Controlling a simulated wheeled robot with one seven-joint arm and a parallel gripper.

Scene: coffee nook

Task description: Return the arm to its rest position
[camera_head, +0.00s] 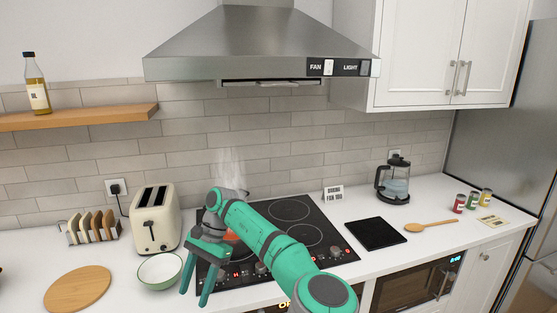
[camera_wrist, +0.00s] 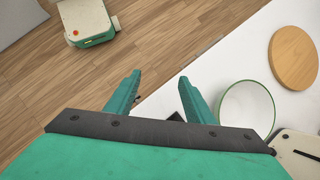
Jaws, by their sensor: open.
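My gripper (camera_head: 197,287) is open and empty in the head view, with its fingers pointing down beside the left front of the cooktop. My green arm reaches from the lower right over the cooktop to it. In the wrist view the two fingers of my gripper (camera_wrist: 157,88) are apart with nothing between them, over the counter's front edge and the wooden floor. The black cooktop (camera_head: 318,222) is partly hidden by my arm. Something orange (camera_head: 231,236) on its left side shows behind my wrist, with steam rising there.
A white bowl (camera_head: 160,270), a cream toaster (camera_head: 154,218) and a round wooden board (camera_head: 77,289) stand left of my gripper. A range hood (camera_head: 262,45) hangs above. A glass kettle (camera_head: 394,182), a black mat (camera_head: 376,233) and a wooden spoon (camera_head: 430,226) are to the right.

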